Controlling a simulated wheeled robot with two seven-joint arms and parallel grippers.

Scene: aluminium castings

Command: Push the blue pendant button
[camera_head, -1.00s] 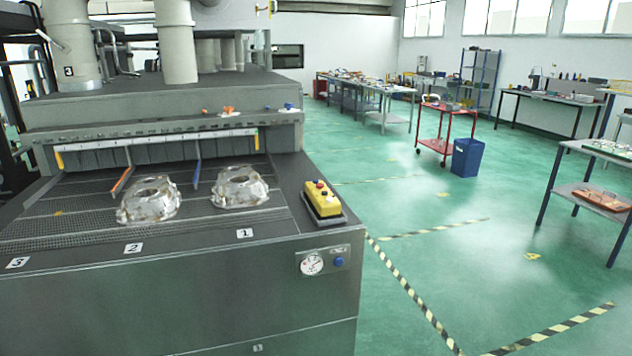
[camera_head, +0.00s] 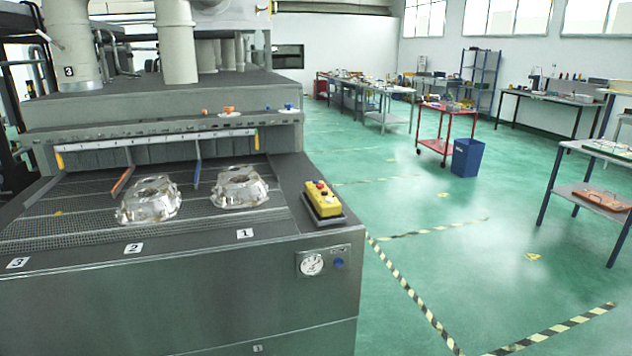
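A yellow pendant box (camera_head: 323,199) lies in a dark tray on the right end of the machine's top. It carries small buttons, among them a red one near its far end and a small dark blue one (camera_head: 324,193) near its middle. The button details are small. Another blue round knob (camera_head: 339,262) sits on the machine's front panel beside a white gauge. Neither of my grippers shows in the head view.
Two aluminium castings (camera_head: 150,199) (camera_head: 240,187) sit on the machine's mesh bed (camera_head: 60,222). Green floor with striped tape is open to the right. A blue bin (camera_head: 467,158) and red cart (camera_head: 434,133) stand farther back.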

